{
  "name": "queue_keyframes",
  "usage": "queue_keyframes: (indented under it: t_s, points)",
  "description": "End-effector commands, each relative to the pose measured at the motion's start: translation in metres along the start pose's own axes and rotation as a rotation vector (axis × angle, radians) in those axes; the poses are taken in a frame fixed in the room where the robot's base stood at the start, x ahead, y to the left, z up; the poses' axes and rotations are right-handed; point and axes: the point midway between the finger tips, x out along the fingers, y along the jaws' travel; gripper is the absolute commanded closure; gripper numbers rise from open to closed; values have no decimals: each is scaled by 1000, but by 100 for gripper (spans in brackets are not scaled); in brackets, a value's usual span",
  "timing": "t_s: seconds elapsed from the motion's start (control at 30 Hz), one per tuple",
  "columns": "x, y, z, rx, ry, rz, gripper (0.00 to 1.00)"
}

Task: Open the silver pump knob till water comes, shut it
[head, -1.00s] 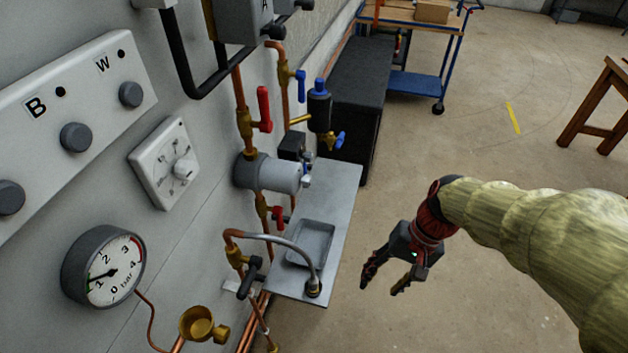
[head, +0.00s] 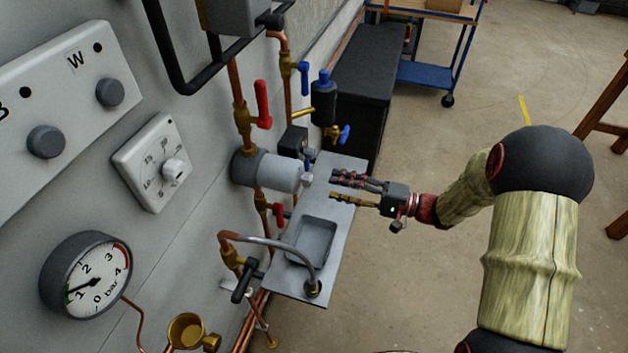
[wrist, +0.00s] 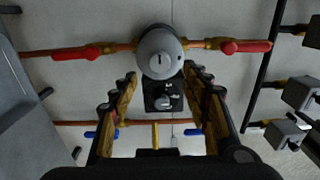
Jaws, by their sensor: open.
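The grey cylindrical pump (head: 265,170) sticks out from the wall on the copper pipe, with its small silver knob (head: 307,179) on the end. In the wrist view the round pump end with the slotted silver knob (wrist: 160,58) faces the camera, just beyond the fingertips. My gripper (head: 335,186) is open and empty, level with the knob, its fingers pointing at it with a small gap. In the wrist view my gripper (wrist: 160,75) has one finger on each side, below the middle of the pump face. I see no water on the pump.
Red levers (head: 262,104) sit on the pipe above and below the pump. A dark box with a small knob (wrist: 163,97) lies close beneath the pump in the wrist view. A grey shelf (head: 345,205) with a recessed tray is below. Open floor lies right.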

Motion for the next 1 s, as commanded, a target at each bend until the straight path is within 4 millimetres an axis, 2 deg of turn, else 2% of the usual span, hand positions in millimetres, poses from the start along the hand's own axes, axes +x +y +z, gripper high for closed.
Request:
queue_keyframes:
  t_s: [0.3,0.5,0.87,1.0]
  points:
    - [47,2,2,0,-5,2,53]
    - [68,2,2,2,-4,3,53]
    - [74,1,1,2,-2,3,53]
    - [74,1,1,2,-2,3,60]
